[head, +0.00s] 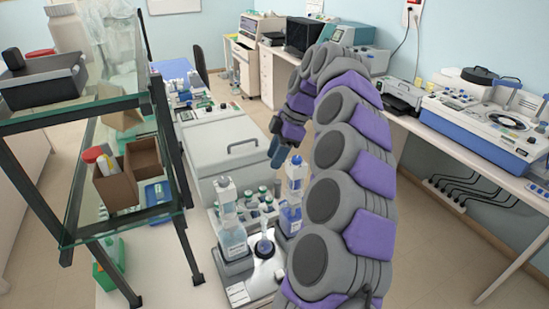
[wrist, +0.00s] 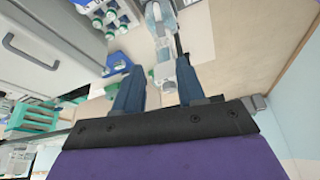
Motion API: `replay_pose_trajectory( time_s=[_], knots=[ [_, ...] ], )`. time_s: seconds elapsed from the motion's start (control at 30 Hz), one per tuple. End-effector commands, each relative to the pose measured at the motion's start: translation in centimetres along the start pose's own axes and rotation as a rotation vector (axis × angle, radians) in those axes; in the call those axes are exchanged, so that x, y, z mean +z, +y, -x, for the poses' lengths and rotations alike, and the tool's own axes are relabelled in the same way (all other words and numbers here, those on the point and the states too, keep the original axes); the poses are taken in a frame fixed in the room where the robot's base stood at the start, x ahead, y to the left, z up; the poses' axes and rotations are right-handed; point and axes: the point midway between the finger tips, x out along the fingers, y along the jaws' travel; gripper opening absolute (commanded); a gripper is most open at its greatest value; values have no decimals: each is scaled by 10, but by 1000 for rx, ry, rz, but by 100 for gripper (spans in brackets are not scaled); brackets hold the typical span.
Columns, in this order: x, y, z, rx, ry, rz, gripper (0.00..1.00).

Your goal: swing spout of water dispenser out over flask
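Two dispenser bottles stand on the bench in the head view: one with pale blue liquid (head: 232,240) and, right of it, one with deeper blue colouring (head: 290,215). I cannot tell which holds water. A small flask (head: 264,246) with a narrow neck stands between their bases. My gripper (head: 277,151) is above and slightly left of the right dispenser's top. In the wrist view my gripper (wrist: 160,88) has its two blue fingers apart, with a clear dispenser part (wrist: 164,60) showing in the gap. Contact cannot be told. My arm hides some of the bench right of the dispensers.
A glass shelf rack (head: 110,100) with boxes stands close on the left. A grey lidded box (head: 222,150) lies behind the dispensers, with several small bottles (head: 262,198) in front of it. A side bench with devices (head: 490,125) runs along the right.

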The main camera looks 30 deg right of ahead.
Motion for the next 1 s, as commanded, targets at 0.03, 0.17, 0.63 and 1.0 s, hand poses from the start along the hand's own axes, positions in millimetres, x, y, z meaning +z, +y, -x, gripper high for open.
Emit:
replay_pose_trajectory(
  time_s=[0.03, 0.17, 0.63, 1.0],
  knots=[
    [2, 0, 0, 1, -1, -3, 34],
    [12, -2, -2, 13, -9, -23, 22],
    [65, -22, -32, 149, -63, -98, 0],
    [67, -61, -57, 297, -59, -76, 0]
  ],
)
